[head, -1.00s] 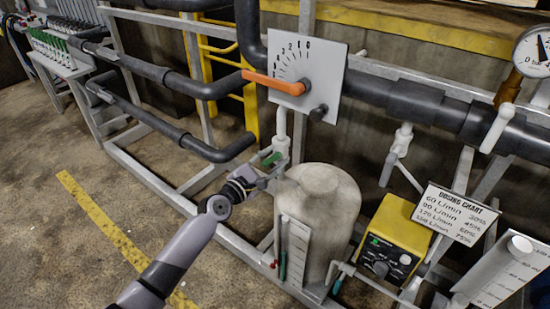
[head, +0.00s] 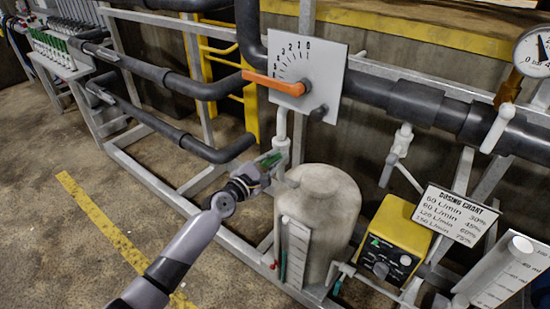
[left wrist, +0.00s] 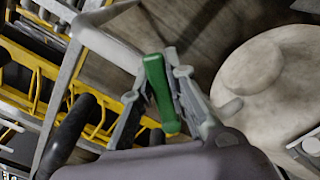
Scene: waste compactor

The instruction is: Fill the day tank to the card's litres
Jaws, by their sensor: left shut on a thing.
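The day tank appears to be the pale, round-topped cylinder (head: 335,205) in the head view. It also shows at the right of the left wrist view (left wrist: 270,85). A white scale strip (head: 296,250) stands on its front; its marks are too small to read. A green valve handle (left wrist: 157,88) sits on the white pipe fitting (head: 282,125) beside the tank. My left gripper (head: 268,166) is shut on this green handle, with a finger on each side of it. My right gripper is not in view. No card giving litres can be made out.
A yellow dosing pump (head: 394,240) and a dosing chart sign (head: 455,214) stand right of the tank. A dial plate with an orange pointer (head: 275,83) hangs above. Grey pipes and a frame surround the tank.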

